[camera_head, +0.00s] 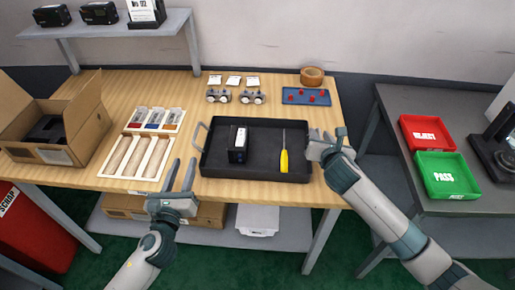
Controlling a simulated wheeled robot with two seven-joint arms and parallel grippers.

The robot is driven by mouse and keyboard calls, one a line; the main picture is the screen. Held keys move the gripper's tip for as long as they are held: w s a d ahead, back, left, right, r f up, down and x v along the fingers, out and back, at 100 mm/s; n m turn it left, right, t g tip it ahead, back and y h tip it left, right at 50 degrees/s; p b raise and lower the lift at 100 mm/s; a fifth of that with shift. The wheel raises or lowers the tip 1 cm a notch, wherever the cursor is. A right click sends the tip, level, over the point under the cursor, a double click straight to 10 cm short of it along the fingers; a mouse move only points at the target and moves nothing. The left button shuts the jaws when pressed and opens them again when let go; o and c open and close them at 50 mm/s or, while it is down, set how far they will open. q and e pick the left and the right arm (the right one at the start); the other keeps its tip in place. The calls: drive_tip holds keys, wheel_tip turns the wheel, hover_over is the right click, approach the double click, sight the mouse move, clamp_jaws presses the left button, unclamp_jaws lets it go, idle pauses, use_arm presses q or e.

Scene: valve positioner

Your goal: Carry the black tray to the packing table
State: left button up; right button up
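The black tray (262,169) lies on the wooden table (200,92). The tray's left handle (199,137) is visible and free. My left gripper (182,172) is open and empty, in front of the tray's left end, below that handle in the picture. My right gripper (318,137) is at the tray's right end. The right handle is hidden there, so I cannot tell whether the fingers are around it. Which table is the packing table is not clear from this view.
An open cardboard box (60,125) and a compartmented wooden organizer (138,155) stand left of the tray. Small fittings (235,97), a blue mat (306,96) and a tape roll (312,76) lie behind it. The grey right table holds red (428,133) and green (447,175) bins.

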drive_tip(key=shift+s, duration=0.1)
drive_tip(key=v, duration=1.1)
drive_tip(key=shift+s+r, duration=0.2)
drive_tip(key=shift+s, duration=0.15)
use_arm(q)
drive_tip(key=shift+s, duration=0.15)
use_arm(e)
drive_tip(key=shift+s+f, duration=0.1)
